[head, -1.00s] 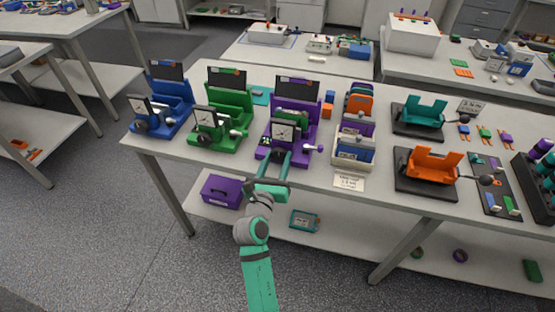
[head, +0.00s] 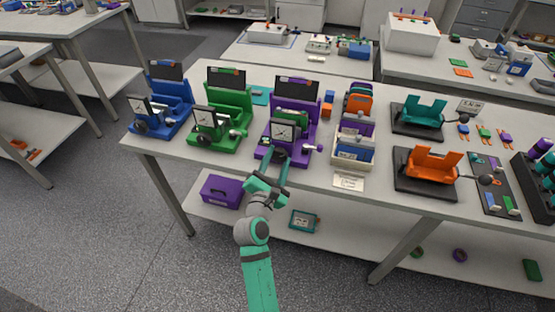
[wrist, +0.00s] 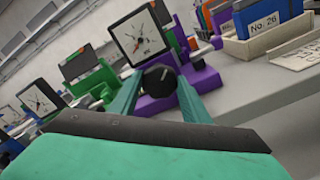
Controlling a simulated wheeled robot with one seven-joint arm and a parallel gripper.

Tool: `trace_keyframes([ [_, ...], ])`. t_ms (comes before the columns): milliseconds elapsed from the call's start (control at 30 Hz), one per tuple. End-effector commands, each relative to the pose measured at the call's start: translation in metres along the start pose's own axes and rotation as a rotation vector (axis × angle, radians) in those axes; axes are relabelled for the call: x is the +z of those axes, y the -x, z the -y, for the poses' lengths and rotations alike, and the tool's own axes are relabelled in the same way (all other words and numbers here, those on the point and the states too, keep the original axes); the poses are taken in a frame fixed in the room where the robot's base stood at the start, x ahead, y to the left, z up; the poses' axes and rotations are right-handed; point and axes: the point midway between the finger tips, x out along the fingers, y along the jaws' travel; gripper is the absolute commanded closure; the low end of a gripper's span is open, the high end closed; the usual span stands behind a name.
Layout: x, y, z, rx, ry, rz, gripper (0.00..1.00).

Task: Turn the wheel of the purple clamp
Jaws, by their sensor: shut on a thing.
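The purple clamp (head: 303,112) stands on the table between the green clamp and the file box, with a square dial (head: 283,131) on its front. The dial also shows in the wrist view (wrist: 140,36), with a red needle. The clamp's dark round wheel (wrist: 159,78) sits below the dial. My gripper (head: 278,157) reaches it from the front of the table. In the wrist view my gripper (wrist: 157,88) has its two teal fingers on either side of the wheel, shut on it. In the head view my gripper hides the wheel. The wrist view is tilted.
A green clamp (head: 222,108) and a blue clamp (head: 163,104) stand to the left. A box of cards (head: 352,151) stands close on the right, with a label card (head: 349,181) before it. A white-tipped lever (head: 318,148) sticks out on the purple clamp's right side.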

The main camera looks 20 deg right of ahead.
Motion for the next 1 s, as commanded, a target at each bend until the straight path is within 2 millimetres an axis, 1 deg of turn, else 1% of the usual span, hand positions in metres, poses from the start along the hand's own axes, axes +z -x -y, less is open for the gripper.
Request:
trace_keyframes([
  [1000,-0.0017,0.0004,0.0029,-0.002,-0.964,0.0,0.8],
])
